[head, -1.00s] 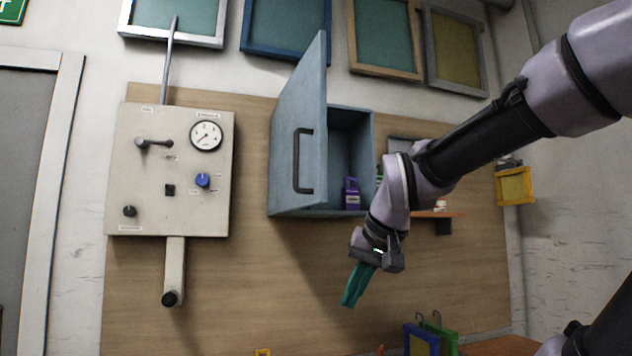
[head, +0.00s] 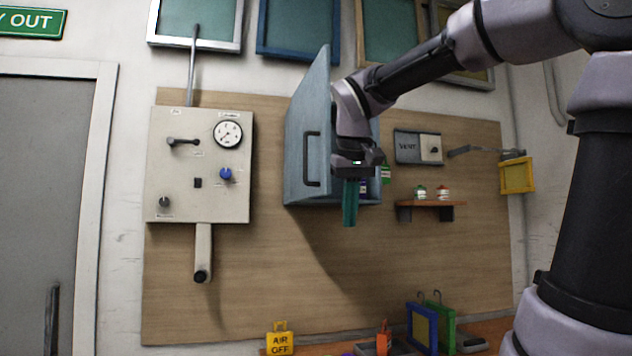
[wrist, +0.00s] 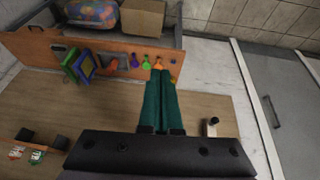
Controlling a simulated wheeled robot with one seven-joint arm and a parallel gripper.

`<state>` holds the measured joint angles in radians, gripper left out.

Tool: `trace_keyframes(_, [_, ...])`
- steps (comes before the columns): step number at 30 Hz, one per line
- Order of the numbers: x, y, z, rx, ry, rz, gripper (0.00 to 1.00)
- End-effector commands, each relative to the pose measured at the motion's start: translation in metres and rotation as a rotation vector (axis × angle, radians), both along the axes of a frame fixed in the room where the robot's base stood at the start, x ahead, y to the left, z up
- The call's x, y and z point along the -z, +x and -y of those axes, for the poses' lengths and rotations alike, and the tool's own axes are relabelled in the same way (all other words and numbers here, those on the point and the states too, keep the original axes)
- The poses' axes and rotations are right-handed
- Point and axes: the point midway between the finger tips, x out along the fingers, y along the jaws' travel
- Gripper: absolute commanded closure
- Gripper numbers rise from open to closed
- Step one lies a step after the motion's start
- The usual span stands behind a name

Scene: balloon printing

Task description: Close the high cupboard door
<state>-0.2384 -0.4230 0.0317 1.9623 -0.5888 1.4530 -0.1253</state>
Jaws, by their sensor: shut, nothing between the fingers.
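The blue-grey cupboard is fixed high on the wooden wall panel. Its door (head: 308,135) stands open, swung out to the left, with a dark vertical handle (head: 312,158) on its outer face. My gripper (head: 350,222), with teal fingers, points down in front of the cupboard's opening, to the right of the door's free edge. The fingers are together and empty, and they also show in the wrist view (wrist: 160,75). My arm and gripper hide most of the cupboard's inside. I cannot tell whether the gripper touches the door.
A control box (head: 200,165) with gauge and lever hangs left of the door. A small shelf (head: 432,204) with jars and a VENT box (head: 418,147) are to the right. Framed screens hang above. The panel below the cupboard is clear.

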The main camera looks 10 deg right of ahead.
Motion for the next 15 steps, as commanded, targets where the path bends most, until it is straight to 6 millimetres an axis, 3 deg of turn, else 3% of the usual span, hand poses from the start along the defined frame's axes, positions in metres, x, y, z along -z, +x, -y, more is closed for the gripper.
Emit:
trace_keyframes(8, [-0.070, 0.050, -0.031, -0.033, -0.204, -0.025, 1.00])
trace_keyframes(12, [-0.117, 0.081, -0.067, 0.000, -0.314, -0.006, 1.00])
trace_keyframes(15, [-0.141, 0.093, -0.092, 0.043, -0.355, 0.015, 1.00])
